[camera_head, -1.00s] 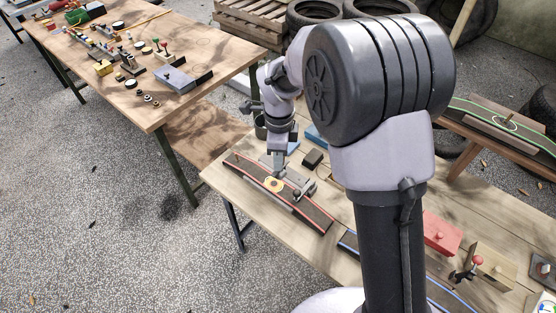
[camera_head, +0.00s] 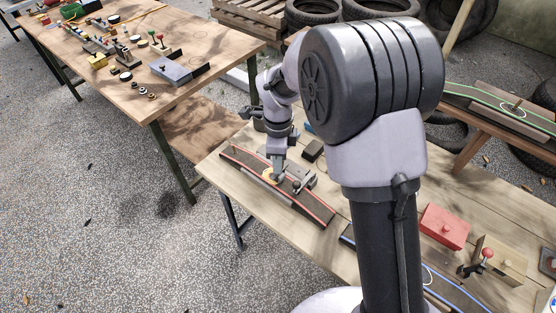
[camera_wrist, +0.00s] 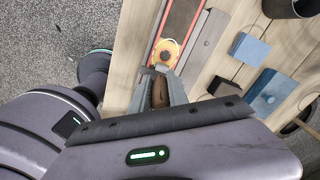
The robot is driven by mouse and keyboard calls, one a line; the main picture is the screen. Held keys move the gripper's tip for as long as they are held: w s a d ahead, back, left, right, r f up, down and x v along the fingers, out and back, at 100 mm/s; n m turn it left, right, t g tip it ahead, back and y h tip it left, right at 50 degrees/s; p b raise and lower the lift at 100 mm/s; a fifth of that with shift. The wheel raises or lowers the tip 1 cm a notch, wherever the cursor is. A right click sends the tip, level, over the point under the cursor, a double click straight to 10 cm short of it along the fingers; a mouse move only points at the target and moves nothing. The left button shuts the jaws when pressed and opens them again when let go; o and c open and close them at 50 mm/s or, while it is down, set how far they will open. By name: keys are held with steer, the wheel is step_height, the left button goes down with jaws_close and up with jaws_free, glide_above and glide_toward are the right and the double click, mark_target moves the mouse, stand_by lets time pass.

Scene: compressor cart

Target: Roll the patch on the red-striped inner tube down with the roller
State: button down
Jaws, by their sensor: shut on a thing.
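The red-striped inner tube (camera_head: 313,207) lies as a dark strip with red edges along the near side of the workbench. It also shows at the top of the wrist view (camera_wrist: 184,16). The round orange-yellow patch (camera_wrist: 166,50) is on the tube, and in the head view its edge (camera_head: 268,176) shows partly behind my gripper. My gripper (camera_head: 277,173) points down at the patch. In the wrist view my gripper (camera_wrist: 161,98) is shut on the brown handle of the roller (camera_wrist: 160,92). The roller's working end is at the patch's near edge; contact is unclear.
A grey clamp or bar (camera_wrist: 205,42) runs beside the tube. Blue blocks (camera_wrist: 250,48) and a dark cup (camera_wrist: 292,6) stand to its right. A blue-striped tube (camera_head: 430,284) and a red box (camera_head: 443,226) are farther right on the bench.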

steer(key=shift+f+b, duration=0.3)
stand_by(0.4)
